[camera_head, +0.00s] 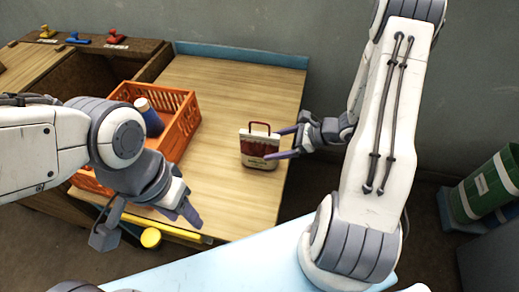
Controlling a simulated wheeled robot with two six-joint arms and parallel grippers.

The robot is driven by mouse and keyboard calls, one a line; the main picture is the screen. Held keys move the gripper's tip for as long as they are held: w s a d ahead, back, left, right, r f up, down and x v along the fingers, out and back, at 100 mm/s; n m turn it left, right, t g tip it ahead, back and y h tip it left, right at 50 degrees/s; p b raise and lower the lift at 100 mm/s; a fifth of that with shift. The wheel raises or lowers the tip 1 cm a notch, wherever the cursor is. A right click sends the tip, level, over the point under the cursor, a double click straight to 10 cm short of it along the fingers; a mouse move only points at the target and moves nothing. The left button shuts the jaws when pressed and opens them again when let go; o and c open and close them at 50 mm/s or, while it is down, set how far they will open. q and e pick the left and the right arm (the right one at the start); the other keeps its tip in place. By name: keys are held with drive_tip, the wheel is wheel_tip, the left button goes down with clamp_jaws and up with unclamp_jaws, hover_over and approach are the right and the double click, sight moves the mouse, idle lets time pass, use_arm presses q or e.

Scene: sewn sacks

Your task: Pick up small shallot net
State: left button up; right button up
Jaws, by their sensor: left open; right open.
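A small white and dark red bag with a red carry handle (258,151), likely the shallot net, stands upright on the wooden table. My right gripper (275,144) is open and points left at the bag's right side. Its fingertips overlap the bag's right edge in the picture; I cannot tell whether they touch it. My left gripper (148,222) is open and empty, low at the table's front edge, in front of the orange crate and well apart from the bag.
An orange crate (184,112) with a blue item (150,118) inside stands left of the bag. A yellow and black bar (172,229) runs along the front edge. A green cylinder (489,186) stands at far right. The tabletop behind the bag is clear.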

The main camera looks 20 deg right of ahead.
sight(263, 148)
drive_tip(key=x, duration=0.2)
drive_tip(key=p+x, duration=0.1)
drive_tip(key=x, duration=0.2)
drive_tip(key=shift+w+d+f, duration=0.15)
drive_tip(key=shift+f, duration=0.15)
drive_tip(key=shift+c, duration=0.3)
clamp_jaws()
